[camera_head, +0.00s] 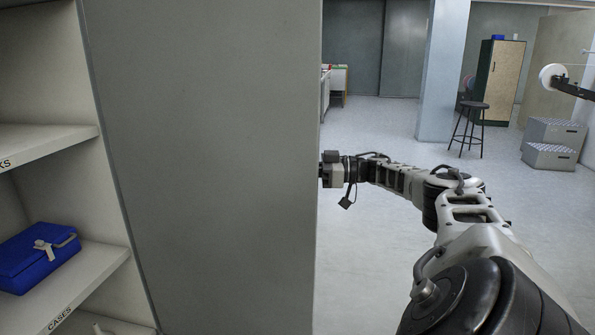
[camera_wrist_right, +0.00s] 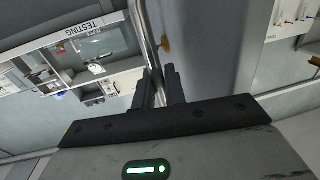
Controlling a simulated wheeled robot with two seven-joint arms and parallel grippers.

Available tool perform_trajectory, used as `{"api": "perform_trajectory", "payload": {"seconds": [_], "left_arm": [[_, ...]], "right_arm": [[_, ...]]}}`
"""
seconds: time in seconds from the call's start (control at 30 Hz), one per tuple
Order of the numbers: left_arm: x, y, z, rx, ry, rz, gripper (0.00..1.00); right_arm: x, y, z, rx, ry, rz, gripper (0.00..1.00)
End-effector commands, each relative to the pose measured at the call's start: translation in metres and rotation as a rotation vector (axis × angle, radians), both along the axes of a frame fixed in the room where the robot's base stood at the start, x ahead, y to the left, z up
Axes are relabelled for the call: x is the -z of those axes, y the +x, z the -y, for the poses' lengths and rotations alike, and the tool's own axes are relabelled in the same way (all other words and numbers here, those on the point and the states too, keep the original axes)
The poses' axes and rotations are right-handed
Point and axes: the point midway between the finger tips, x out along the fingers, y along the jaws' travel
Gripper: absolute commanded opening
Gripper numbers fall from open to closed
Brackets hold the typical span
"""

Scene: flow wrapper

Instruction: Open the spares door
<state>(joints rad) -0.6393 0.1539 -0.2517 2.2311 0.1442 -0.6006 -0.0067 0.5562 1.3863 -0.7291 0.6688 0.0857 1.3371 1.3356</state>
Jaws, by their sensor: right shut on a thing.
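The spares door (camera_head: 205,165) is a tall grey panel filling the middle of the head view. It stands swung out from a cabinet whose shelves show at left. My right arm reaches in from the right, and its gripper is partly hidden behind the door's right edge. In the right wrist view my right gripper (camera_wrist_right: 160,88) is shut on the door's metal bar handle (camera_wrist_right: 147,38), beside the grey door face (camera_wrist_right: 205,45). The handle is hidden in the head view. My left gripper is in neither view.
A blue case (camera_head: 38,258) lies on the cabinet shelf marked CASES (camera_head: 95,275). Open floor (camera_head: 375,250) lies right of the door. Farther back stand a pillar (camera_head: 443,70), a black stool (camera_head: 470,125), grey steps (camera_head: 550,145) and a wooden-doored locker (camera_head: 503,80).

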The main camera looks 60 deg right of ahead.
Motion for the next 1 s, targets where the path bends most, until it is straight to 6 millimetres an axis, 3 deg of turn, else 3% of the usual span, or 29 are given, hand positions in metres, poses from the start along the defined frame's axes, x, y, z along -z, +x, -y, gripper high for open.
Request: {"api": "perform_trajectory", "payload": {"seconds": [0.43,0.73,1.0], "left_arm": [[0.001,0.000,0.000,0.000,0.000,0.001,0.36],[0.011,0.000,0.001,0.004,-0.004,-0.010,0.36],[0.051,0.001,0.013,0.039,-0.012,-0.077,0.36]], "right_arm": [[0.001,-0.006,0.004,0.000,0.001,-0.002,0.17],[0.003,-0.057,0.035,0.002,0.001,0.002,0.17],[0.003,-0.093,0.056,-0.002,0.001,0.009,0.17]]}}
